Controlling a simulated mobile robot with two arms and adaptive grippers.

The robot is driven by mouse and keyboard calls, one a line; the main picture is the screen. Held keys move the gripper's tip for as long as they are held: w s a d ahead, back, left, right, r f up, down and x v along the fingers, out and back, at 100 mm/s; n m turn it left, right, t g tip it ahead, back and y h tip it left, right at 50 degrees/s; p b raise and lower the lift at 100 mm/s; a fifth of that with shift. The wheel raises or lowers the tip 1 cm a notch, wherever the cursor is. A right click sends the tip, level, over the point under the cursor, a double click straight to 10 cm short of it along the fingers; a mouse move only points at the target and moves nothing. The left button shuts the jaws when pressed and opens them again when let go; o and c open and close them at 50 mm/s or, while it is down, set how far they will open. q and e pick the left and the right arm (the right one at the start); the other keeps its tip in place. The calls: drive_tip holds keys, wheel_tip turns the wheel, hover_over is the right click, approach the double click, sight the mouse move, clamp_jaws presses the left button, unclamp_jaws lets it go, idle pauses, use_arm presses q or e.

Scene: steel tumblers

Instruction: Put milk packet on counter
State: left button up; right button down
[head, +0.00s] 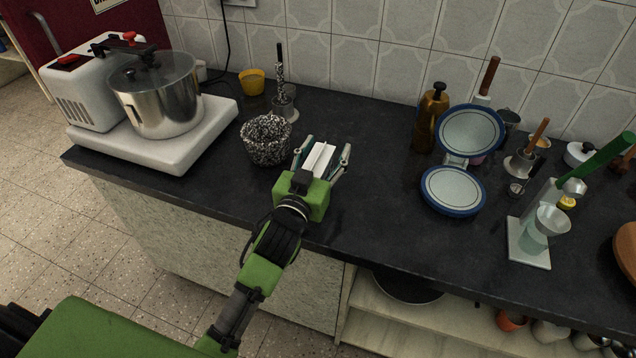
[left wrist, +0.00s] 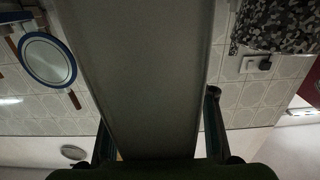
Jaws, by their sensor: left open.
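The milk packet (head: 318,159) is a pale, narrow carton with a ridged top, at the counter's front in the middle of the head view. In the left wrist view the milk packet (left wrist: 145,75) is a large grey shape filling the middle. My left gripper (head: 324,150) is open, with one finger on each side of the packet. In the left wrist view the left gripper (left wrist: 158,118) also has its fingers beside the packet. The dark counter (head: 375,220) lies under this area. The packet's base is hidden by the gripper. My right gripper is not in view.
A speckled pot (head: 266,140) stands just left of the packet. The counter between packet and pan is clear.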

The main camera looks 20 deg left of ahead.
use_arm(q)
clamp_jaws()
drive_tip(key=shift+r, duration=0.15)
drive_tip(key=shift+r, duration=0.1)
